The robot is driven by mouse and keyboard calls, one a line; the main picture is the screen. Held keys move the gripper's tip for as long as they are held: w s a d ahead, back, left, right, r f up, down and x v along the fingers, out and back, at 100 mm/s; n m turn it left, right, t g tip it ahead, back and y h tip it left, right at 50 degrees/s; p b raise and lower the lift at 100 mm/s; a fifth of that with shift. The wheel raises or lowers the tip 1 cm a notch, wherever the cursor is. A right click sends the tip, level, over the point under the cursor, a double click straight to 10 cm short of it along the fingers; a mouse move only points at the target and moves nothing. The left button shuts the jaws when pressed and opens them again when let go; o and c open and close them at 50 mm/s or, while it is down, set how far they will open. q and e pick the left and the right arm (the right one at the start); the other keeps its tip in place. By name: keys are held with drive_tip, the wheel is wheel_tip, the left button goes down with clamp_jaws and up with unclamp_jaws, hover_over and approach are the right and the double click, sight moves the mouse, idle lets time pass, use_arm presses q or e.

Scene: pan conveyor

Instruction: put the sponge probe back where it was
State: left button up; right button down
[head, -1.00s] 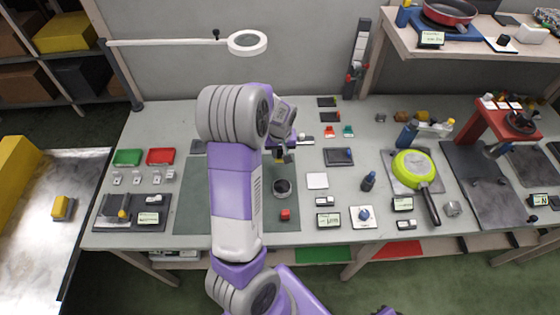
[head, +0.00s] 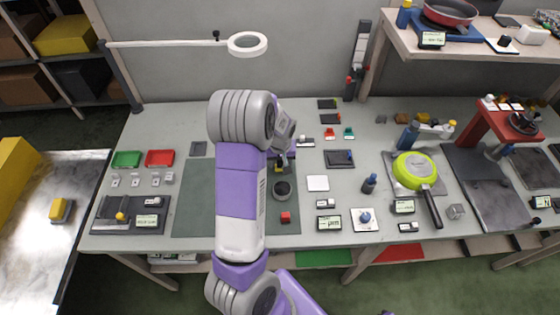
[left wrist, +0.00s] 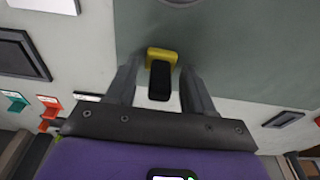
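The sponge probe (left wrist: 160,75) has a yellow end and a black body. In the left wrist view it sits between the two fingers of my left gripper (left wrist: 160,82), with the yellow end at the fingertips. In the head view only a bit of its yellow (head: 278,168) shows, under my left gripper (head: 283,163). The gripper is over the right part of the dark green mat (head: 194,205), just behind a round grey-and-black piece (head: 282,188). My right gripper is out of view.
A red block (head: 286,217) lies in front of the round piece. A white square (head: 317,183) and a dark tray (head: 338,160) lie to the right. Green (head: 127,159) and red (head: 160,158) trays are at left. A green pan (head: 414,166) stands at right.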

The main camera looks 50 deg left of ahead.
use_arm(q)
wheel_tip(320, 180, up, 12)
drive_tip(key=s+d+p, duration=0.1)
drive_tip(key=p, duration=0.2)
drive_tip(key=shift+d+r, duration=0.15)
drive_tip(key=shift+d, duration=0.05)
idle(0.6)
